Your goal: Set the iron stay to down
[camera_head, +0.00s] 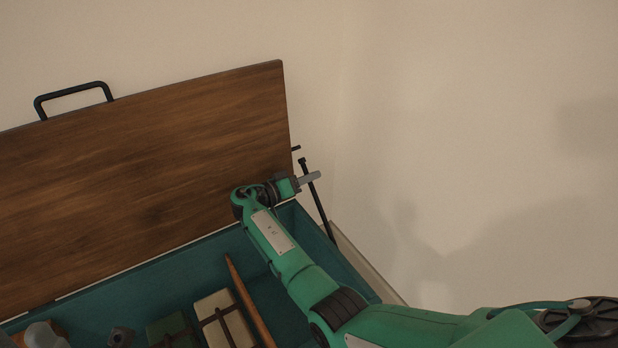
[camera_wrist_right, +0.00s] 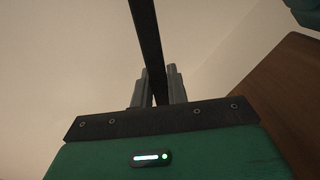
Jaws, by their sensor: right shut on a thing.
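The iron stay (camera_head: 322,212) is a thin black bar at the right end of an open chest, beside the raised wooden lid (camera_head: 150,180). It stands steeply, its top leaning left and its lower end at the chest's right side. My right gripper (camera_head: 311,179) is shut on the stay near its upper part. In the right wrist view the dark stay (camera_wrist_right: 147,40) runs down between the two grey fingers (camera_wrist_right: 157,88). The lid stands open, tilted back, with a black handle (camera_head: 73,93) on its top edge. My left gripper is not in view.
The teal chest (camera_head: 290,225) holds a pale block with dark straps (camera_head: 222,318), a dark green block (camera_head: 168,332), a brown stick (camera_head: 245,295), a dark nut-like piece (camera_head: 121,337) and a grey object (camera_head: 42,336). A plain wall is behind. The space right of the stay looks clear.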

